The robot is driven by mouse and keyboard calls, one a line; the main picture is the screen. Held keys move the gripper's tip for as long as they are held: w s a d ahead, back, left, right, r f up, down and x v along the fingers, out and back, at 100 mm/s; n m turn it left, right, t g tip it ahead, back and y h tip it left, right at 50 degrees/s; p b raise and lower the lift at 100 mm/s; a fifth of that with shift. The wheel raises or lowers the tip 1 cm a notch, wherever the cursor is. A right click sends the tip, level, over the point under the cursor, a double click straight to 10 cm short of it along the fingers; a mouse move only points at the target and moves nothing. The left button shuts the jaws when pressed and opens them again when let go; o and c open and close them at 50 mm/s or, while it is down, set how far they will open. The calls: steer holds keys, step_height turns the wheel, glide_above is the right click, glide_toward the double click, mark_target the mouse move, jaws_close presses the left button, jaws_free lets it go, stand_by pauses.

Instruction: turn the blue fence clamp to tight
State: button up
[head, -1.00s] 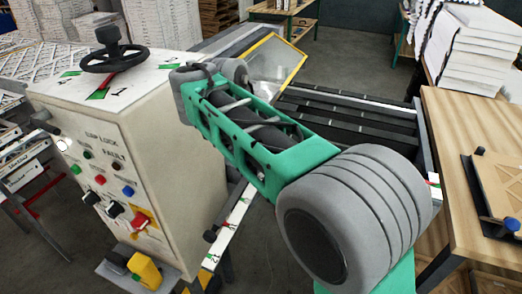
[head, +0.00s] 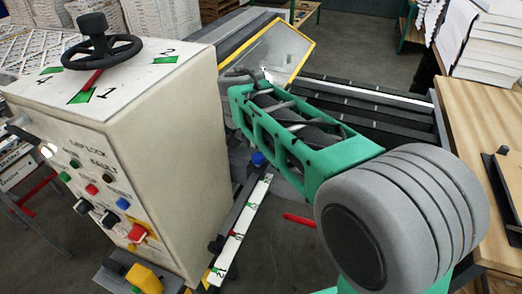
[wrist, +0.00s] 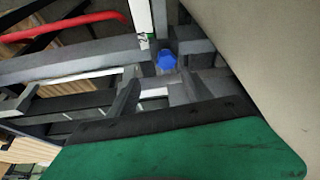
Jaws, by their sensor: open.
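The blue fence clamp (head: 258,159) is a small blue knob at the far end of a white scale rail (head: 240,230), just right of the control cabinet. In the wrist view the blue clamp (wrist: 166,61) sits above the picture's middle, among grey metal parts. My gripper (wrist: 155,84) shows there as two grey fingers, apart, beyond my green and black housing. The clamp lies past the fingertips, with no visible contact. In the head view my gripper is hidden behind my green and grey arm. The clamp's turned position is too small to read.
The beige control cabinet (head: 165,150) stands close on the left, with a black handwheel (head: 103,52) on top and coloured knobs in front. It also fills the wrist view's right edge (wrist: 260,60). A red bar (head: 299,220) lies right of the rail. A wooden table (head: 470,110) is at right.

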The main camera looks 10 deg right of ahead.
mark_target(258, 156)
steer(key=x, duration=0.2)
steer(key=a+x, duration=0.1)
steer(key=x, duration=0.3)
steer(key=shift+w+a+f+p, duration=0.25)
steer(key=shift+f+p, duration=0.1)
steer(key=shift+f, duration=0.15)
steer(key=shift+d, duration=0.1)
jaws_close()
